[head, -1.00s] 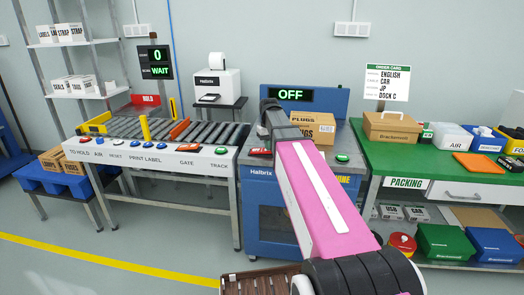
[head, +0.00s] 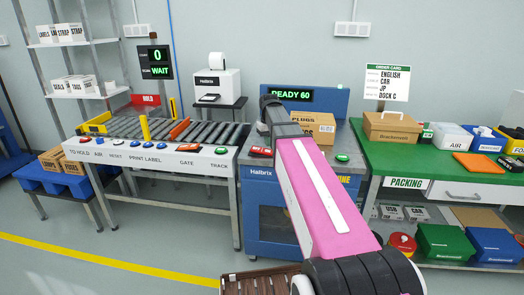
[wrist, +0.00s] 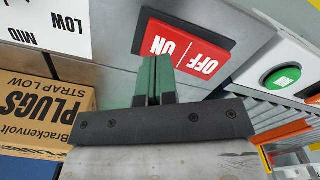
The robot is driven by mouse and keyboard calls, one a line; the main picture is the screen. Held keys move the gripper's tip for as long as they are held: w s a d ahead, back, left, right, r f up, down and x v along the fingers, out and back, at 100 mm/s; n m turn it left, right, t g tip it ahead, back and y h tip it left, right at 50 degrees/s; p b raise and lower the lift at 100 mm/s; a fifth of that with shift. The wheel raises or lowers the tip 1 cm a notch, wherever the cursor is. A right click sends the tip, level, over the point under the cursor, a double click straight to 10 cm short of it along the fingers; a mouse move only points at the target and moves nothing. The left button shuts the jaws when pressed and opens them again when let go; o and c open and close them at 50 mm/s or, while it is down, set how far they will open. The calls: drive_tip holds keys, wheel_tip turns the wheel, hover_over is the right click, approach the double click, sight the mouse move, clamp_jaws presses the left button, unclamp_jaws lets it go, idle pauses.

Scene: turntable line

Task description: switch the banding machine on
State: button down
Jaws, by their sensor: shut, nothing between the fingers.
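The banding machine (head: 262,190) is a blue cabinet with a grey top, in the middle of the head view. Its display (head: 291,95) reads READY 60 in green. Its red ON/OFF switch (wrist: 185,47) is large in the wrist view and also shows left of my arm in the head view (head: 261,151). My gripper (wrist: 153,65) is shut and empty. Its green fingertips are together at the switch's near edge, by the ON side; whether they touch it is unclear. In the head view the dark gripper (head: 270,103) is seen from behind, its fingertips hidden.
A PLUGS carton (head: 319,127) sits on the machine's top, close beside my gripper; it also shows in the wrist view (wrist: 45,108). A green button (head: 342,158) is at the top's front right. A roller conveyor (head: 185,129) stands left, a green packing table (head: 445,150) right.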

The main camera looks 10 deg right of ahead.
sight(269, 151)
drive_tip(key=shift+r, duration=2.35)
